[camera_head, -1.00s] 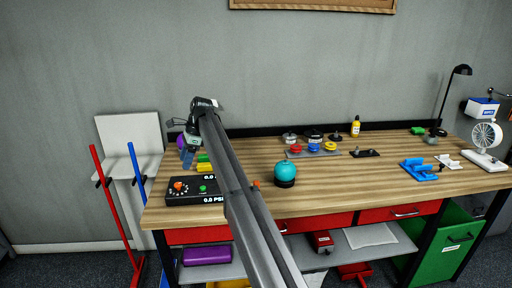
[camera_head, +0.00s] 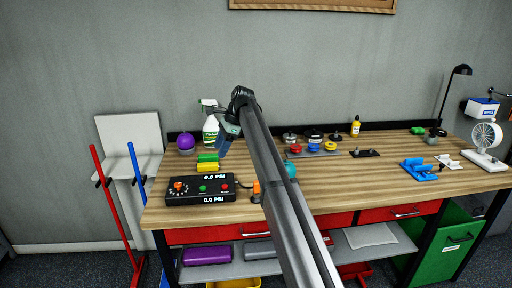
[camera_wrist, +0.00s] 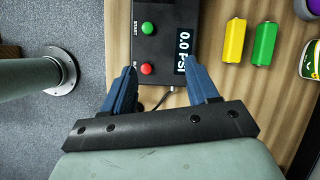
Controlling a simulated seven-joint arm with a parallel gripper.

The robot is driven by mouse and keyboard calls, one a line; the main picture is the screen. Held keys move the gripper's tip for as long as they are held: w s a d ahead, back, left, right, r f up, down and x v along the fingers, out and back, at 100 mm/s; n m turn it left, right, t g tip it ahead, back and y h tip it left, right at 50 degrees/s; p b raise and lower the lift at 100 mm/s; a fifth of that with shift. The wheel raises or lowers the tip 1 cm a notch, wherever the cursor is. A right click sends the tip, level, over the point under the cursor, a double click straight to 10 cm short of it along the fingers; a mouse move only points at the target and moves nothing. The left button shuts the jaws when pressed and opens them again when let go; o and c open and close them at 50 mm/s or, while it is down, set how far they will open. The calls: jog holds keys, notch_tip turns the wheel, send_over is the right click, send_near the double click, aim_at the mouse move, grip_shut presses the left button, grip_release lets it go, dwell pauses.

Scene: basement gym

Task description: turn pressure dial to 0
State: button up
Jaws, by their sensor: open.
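The black pressure box (camera_head: 201,197) sits at the left front of the workbench, with an orange dial (camera_head: 179,187) on its left part. It has a green button and a red button, and its displays read 0.0 PSI. The dial's exact setting is too small to tell. In the wrist view the end of the box (camera_wrist: 160,20) shows with its START button and a display; the dial is out of that view. My gripper (camera_head: 224,146) is open and empty, above the bench, behind and right of the box. Its blue fingertips (camera_wrist: 160,69) appear over the red-button end.
Yellow and green blocks (camera_head: 207,163) lie behind the box. A purple ball (camera_head: 186,142) and a spray bottle (camera_head: 210,129) stand at the back left. A teal round object (camera_head: 291,169) is partly hidden by my arm. An orange-topped item (camera_head: 256,190) sits right of the box.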

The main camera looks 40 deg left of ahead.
jog(key=w+d+y, duration=0.1)
jog(key=w+d, duration=0.7)
jog(key=d, duration=0.2)
jog(key=shift+w+f, duration=0.2)
jog(key=shift+a, duration=0.1)
jog(key=r+n+t+h, duration=0.2)
jog(key=n+t+h, duration=0.2)
jog(key=n, duration=0.8)
send_over(178, 184)
notch_tip(178, 184, down, 14)
jog(key=shift+f, duration=0.1)
jog(key=shift+c, duration=0.3)
jog(key=c, duration=1)
